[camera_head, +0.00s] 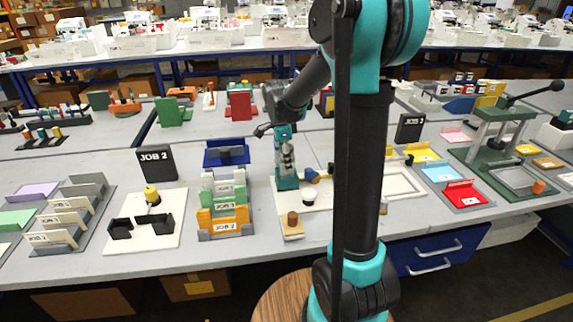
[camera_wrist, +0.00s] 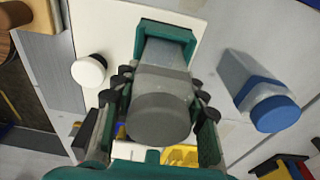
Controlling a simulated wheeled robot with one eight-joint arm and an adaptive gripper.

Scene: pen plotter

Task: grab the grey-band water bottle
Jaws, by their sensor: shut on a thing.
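The grey-band water bottle (camera_wrist: 160,118) is between my gripper's fingers (camera_wrist: 160,105) in the wrist view. Its round dark grey end faces the camera, and its clear grey body runs back to a teal bracket (camera_wrist: 168,30). I cannot tell whether its far end rests in the bracket. In the head view my gripper (camera_head: 285,136) points down with the bottle (camera_head: 286,160) below it, above the teal holder (camera_head: 287,184). My gripper is shut on the bottle. A second bottle with a blue cap (camera_wrist: 262,95) lies apart to the right in the wrist view.
A white knob with a black base (camera_wrist: 89,70) stands close on the left in the wrist view. Orange and grey JOB 3 racks (camera_head: 224,215) stand left of the holder in the head view. A wooden knob block (camera_head: 292,224) sits in front. A green press (camera_head: 490,140) stands far right.

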